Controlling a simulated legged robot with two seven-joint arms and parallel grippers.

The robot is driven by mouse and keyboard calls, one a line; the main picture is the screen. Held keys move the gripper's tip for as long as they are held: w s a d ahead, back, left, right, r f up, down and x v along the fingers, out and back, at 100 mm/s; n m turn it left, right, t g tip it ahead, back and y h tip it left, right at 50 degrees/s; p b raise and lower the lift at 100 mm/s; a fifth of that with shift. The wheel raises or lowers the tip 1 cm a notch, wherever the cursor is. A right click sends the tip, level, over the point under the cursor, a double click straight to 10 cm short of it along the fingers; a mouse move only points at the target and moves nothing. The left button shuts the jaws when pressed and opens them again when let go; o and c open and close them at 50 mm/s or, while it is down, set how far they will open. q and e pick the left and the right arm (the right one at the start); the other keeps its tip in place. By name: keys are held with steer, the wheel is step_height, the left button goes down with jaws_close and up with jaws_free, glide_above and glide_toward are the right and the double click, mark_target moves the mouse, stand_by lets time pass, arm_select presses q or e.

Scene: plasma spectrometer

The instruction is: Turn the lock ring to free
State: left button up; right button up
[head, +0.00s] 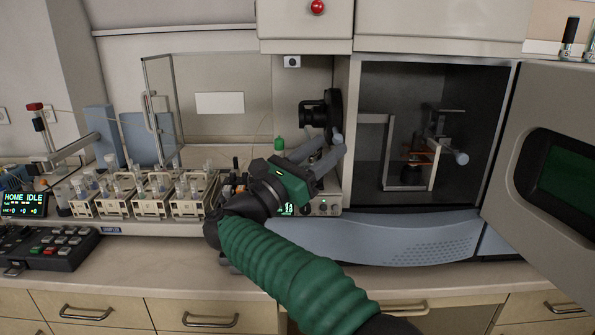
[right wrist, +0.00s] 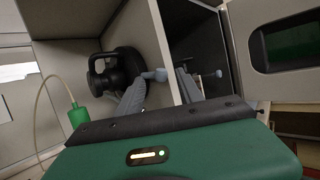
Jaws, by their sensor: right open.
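A black round fitting (head: 336,108) with a ring-like rim and a projecting black knob is mounted on the instrument, left of the open chamber. I take it to be the lock ring, but no marking confirms this. It also shows in the right wrist view (right wrist: 126,72), beyond my fingers. My right gripper (head: 337,144) is open and empty, its grey fingers pointing at the area just below the fitting. The fingers also show in the right wrist view (right wrist: 165,82), spread apart. Contact with the fitting cannot be told. My left gripper is not in view.
The chamber (head: 400,90) stands open, with its door (head: 520,110) swung out at right. A green bottle-like piece (head: 279,144) hangs on a tube near the fitting. Racks of vials (head: 145,203), a display (head: 24,204) and a keypad (head: 45,248) occupy the left bench.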

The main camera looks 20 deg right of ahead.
steer(key=v, duration=1.5)
steer(key=shift+b, duration=0.4)
steer(key=shift+c, duration=0.3)
